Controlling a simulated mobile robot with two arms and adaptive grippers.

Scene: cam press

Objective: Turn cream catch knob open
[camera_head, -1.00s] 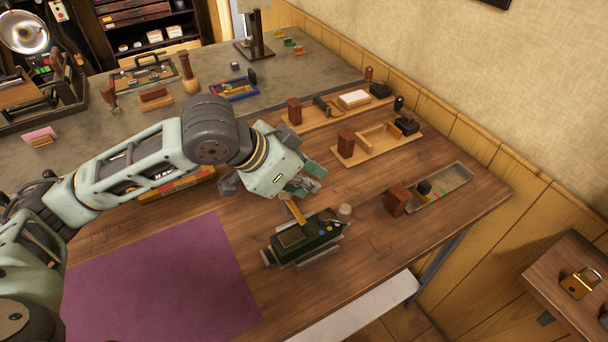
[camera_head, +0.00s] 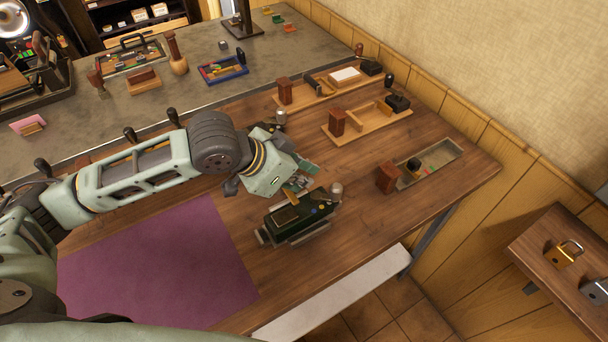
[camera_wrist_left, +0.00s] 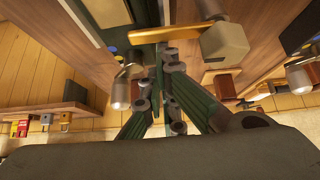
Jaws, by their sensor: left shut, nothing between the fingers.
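The dark green press (camera_head: 290,221) sits on the wooden table beside the purple mat. A pale cream-grey knob (camera_head: 336,188) stands at its right end; a pale-tipped cylinder (camera_wrist_left: 121,90) at left in the wrist view looks like it. A brass lever (camera_head: 288,191) rises from the press; in the wrist view a brass bar (camera_wrist_left: 195,75) bears a cream hexagonal knob (camera_wrist_left: 224,43). I cannot tell which is the catch knob. My left gripper (camera_head: 303,181) is shut and empty, just above the press, its fingertips (camera_wrist_left: 167,62) beside the brass bar. My right gripper is out of view.
The purple mat (camera_head: 150,265) lies left of the press. Wooden trays (camera_head: 365,124) with blocks stand behind, and a brown block (camera_head: 387,178) beside a grey tray (camera_head: 440,160) stands to the right.

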